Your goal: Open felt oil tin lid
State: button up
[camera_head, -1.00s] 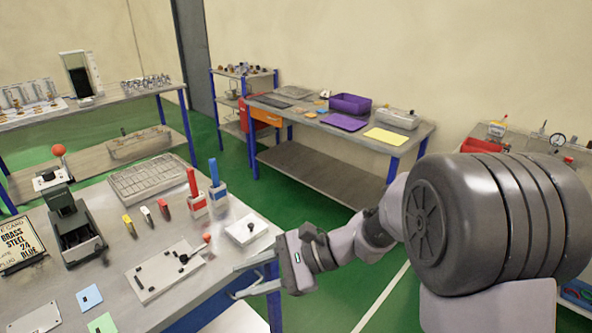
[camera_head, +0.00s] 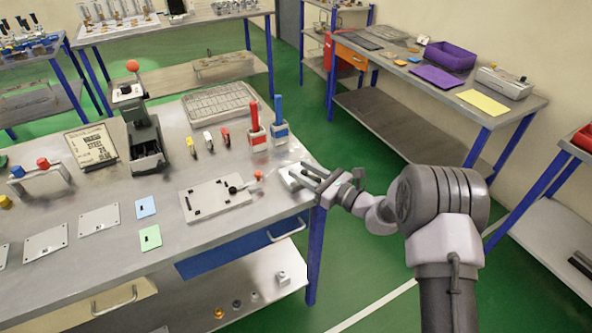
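No thing in view carries a readable label as the felt oil tin, so I cannot tell for sure which one it is. My gripper (camera_head: 305,175) is at the right corner of the near bench (camera_head: 225,220). Its two fingers look spread apart, with nothing visible held between them. A small pale block (camera_head: 287,175) shows just behind and beside the fingers; they partly hide it, and I cannot tell whether they touch it. A grey box with a lid-like top (camera_head: 505,82) stands on the far bench, well away from my gripper.
A pale plate with a black lever (camera_head: 213,202) lies left of my gripper. Red (camera_head: 256,138) and blue (camera_head: 279,130) upright handles stand behind it. A wire-grid tray (camera_head: 218,103) and a black press (camera_head: 147,140) are farther back. Green floor (camera_head: 385,255) is open at right.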

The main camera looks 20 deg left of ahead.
jog(key=shift+x, duration=1.45)
grip_shut()
jog(key=shift+d, duration=0.1)
